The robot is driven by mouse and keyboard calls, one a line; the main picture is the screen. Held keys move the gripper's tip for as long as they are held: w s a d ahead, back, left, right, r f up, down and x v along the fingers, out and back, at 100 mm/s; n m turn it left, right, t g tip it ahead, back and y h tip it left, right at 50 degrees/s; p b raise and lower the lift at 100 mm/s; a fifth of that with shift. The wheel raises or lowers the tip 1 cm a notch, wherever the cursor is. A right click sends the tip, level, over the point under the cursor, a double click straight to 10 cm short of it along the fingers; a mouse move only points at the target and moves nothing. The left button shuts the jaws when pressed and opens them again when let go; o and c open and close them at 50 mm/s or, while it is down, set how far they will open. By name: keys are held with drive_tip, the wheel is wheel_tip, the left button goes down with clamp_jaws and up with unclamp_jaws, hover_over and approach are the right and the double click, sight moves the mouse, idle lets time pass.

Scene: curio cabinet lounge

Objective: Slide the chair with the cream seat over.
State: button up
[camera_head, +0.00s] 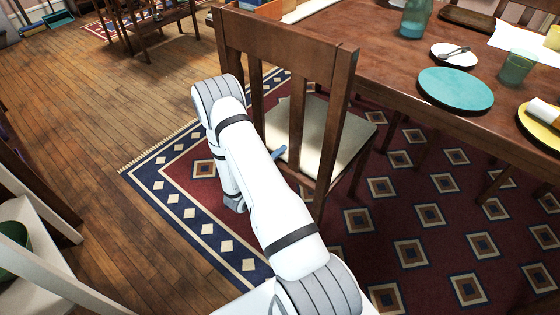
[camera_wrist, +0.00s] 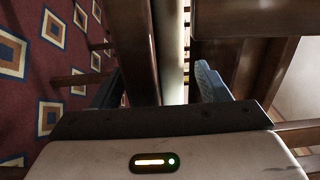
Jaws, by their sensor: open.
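The chair with the cream seat (camera_head: 345,128) stands upright at the table's near left side. It has a dark brown wooden back with a wide top rail (camera_head: 285,38) and vertical slats. My gripper is low at the back of the chair; a blue-grey finger (camera_head: 279,152) shows among the slats in the head view. In the wrist view my gripper (camera_wrist: 158,72) is open, with a brown wooden bar (camera_wrist: 137,45) of the chair between its fingers. The bar looks nearer the left finger; I cannot tell whether they touch. My arm hides part of the chair's lower back.
A dining table (camera_head: 385,60) with a teal plate (camera_head: 455,88), a green glass (camera_head: 517,66) and other tableware is right of the chair. A patterned red rug (camera_head: 430,245) lies beneath. A white chair (camera_head: 40,265) stands at lower left. Wooden floor at left is largely clear.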

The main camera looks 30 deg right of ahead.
drive_tip(key=shift+c, duration=0.4)
clamp_jaws()
idle(0.4)
